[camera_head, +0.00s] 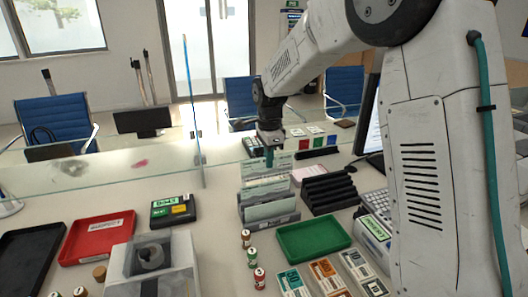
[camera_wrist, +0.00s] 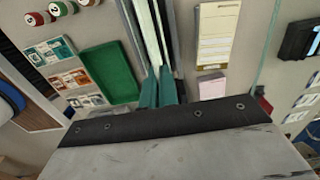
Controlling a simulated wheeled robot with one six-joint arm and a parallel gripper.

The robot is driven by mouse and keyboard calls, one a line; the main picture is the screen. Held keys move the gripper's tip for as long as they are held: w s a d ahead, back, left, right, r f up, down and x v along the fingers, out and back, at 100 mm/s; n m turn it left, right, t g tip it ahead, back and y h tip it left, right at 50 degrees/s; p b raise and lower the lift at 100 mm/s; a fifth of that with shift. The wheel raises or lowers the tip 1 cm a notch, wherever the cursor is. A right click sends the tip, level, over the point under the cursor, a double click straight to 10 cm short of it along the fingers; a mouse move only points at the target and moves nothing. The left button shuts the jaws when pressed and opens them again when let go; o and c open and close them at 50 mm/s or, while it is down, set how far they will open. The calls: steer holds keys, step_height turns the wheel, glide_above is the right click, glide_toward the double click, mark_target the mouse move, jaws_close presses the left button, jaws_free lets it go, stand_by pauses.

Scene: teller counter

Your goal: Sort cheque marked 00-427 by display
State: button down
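A grey rack (camera_head: 270,224) on the counter holds several pale green cheques (camera_head: 266,190) standing upright in rows; their printing is too small to read. My gripper (camera_head: 270,160) points down at the rearmost cheque. In the wrist view its two teal fingers (camera_wrist: 158,78) lie close together with the upper edge of a pale cheque (camera_wrist: 156,35) between them. A small black device with a lit green display (camera_head: 172,204) stands to the left; its text is not legible. A green tray (camera_head: 313,238) lies in front of the rack, and a red labelled tray (camera_head: 97,238) at far left.
A black slotted rack (camera_head: 328,192) stands right of the cheques. Coin rolls (camera_head: 252,256) and banded notes (camera_head: 328,278) lie in front. A glass screen (camera_head: 193,110) rises behind the display.

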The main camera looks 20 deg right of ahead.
steer(key=shift+f, duration=3.8)
steer(key=c, duration=2.1)
jaws_free()
steer(key=o, duration=0.5)
steer(key=shift+r, duration=0.1)
steer(key=shift+r, duration=3.45)
